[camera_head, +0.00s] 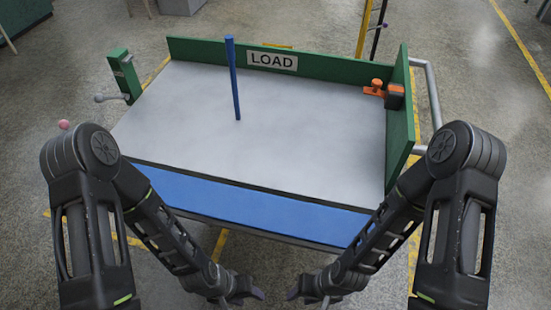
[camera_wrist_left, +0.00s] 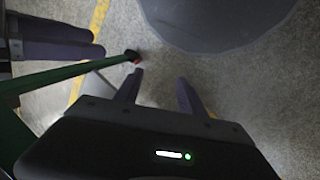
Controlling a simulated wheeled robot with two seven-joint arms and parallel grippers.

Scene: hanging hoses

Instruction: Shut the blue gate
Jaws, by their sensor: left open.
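The blue gate (camera_head: 250,203) is a long flat panel along the near edge of the grey cart bed (camera_head: 270,120). It looks folded down, at a low angle, not standing up. My left gripper (camera_head: 250,296) is low in front of the cart, apart from the gate. In the left wrist view its two fingers (camera_wrist_left: 159,92) are spread with nothing between them. My right gripper (camera_head: 304,293) is beside it, also apart from the gate; its fingers are too small to read. An orange latch (camera_head: 377,89) sits on the right green wall.
Green walls stand at the back, with a LOAD sign (camera_head: 272,60), and at the right (camera_head: 401,115). A blue pole (camera_head: 234,80) stands over the bed. A green post (camera_head: 125,75) with a lever (camera_head: 110,98) stands at the left. A grey rail (camera_head: 433,95) runs outside the right wall.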

